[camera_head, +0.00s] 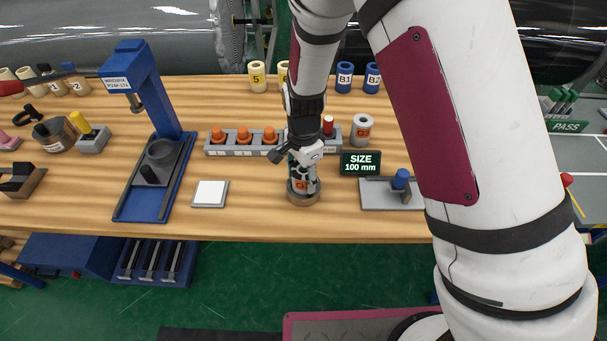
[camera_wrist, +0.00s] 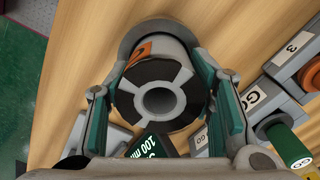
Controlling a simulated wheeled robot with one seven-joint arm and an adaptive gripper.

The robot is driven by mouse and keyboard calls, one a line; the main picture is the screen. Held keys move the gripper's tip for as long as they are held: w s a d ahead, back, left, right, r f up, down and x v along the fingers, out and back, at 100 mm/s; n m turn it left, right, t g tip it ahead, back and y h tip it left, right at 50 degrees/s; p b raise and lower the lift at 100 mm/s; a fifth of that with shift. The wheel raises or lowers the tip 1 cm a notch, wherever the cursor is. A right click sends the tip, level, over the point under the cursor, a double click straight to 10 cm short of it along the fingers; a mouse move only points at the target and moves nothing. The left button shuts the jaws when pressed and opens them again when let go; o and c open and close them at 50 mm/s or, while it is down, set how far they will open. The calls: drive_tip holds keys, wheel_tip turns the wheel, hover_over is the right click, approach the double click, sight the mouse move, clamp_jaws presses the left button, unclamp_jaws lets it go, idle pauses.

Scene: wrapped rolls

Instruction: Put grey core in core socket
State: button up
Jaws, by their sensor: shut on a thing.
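The grey core (camera_head: 301,184), a hollow cylinder with an orange label, stands upright between the fingers of my gripper (camera_head: 304,168). In the wrist view the core (camera_wrist: 170,48) shows its dark end ring and open bore, with a green-padded finger of my gripper (camera_wrist: 162,82) on each side. The gripper is shut on it. Under the core is a round brown-grey base (camera_head: 291,199), seemingly the core socket; its rim also shows in the wrist view (camera_wrist: 127,42). The core's lower end is at this base, but I cannot tell whether it is fully seated.
A rack (camera_head: 218,150) with orange-topped parts stands behind my gripper. Another grey core (camera_head: 361,129) is at back right. A size display (camera_head: 360,163) and a grey fixture with a blue knob (camera_head: 401,180) stand right. A white pad (camera_head: 210,193) and blue press (camera_head: 144,85) are left.

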drive_tip(key=o, duration=1.3)
drive_tip(key=shift+f, duration=0.1)
